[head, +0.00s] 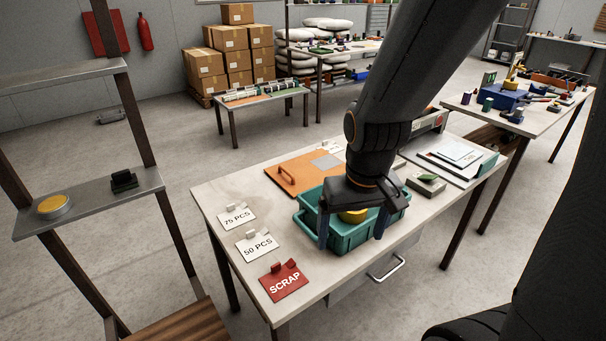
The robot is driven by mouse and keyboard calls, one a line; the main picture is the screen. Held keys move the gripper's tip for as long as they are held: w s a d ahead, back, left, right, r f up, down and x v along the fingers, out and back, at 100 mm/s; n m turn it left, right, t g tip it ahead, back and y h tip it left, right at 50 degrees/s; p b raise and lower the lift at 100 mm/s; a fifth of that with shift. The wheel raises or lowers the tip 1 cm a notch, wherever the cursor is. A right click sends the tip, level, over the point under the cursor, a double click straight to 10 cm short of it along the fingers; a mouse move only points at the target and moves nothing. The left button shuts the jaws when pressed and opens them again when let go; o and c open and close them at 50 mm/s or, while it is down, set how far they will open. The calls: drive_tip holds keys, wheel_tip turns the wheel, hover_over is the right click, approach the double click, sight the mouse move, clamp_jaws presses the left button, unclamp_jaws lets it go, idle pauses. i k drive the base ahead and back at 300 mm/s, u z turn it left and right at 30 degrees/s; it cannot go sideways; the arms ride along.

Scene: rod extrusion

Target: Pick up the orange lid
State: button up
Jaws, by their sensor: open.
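The orange lid (298,167) is a flat panel lying on the table, behind and to the left of the teal bin (347,239). A raised orange handle (286,179) stands at its left end. A grey patch (327,162) shows on or over its right part. My gripper (351,238) is open, pointing down at the teal bin, with its fingers spread across it, apart from the lid. A yellow object (353,216) shows between the fingers, mostly hidden by the gripper. My arm hides the area just right of the lid.
The table (222,197) carries white cards marked 75 PCS (237,218) and 50 PCS (257,246), and a red SCRAP sign (283,282). A tray with white sheets (452,157) lies at the right. A shelf rack (88,205) stands left.

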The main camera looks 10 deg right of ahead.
sight(300, 173)
drive_tip(key=k, duration=0.5)
drive_tip(key=z, duration=1.8)
drive_tip(key=i, duration=2.25)
drive_tip(key=u, duration=3.35)
drive_tip(key=i, duration=0.55)
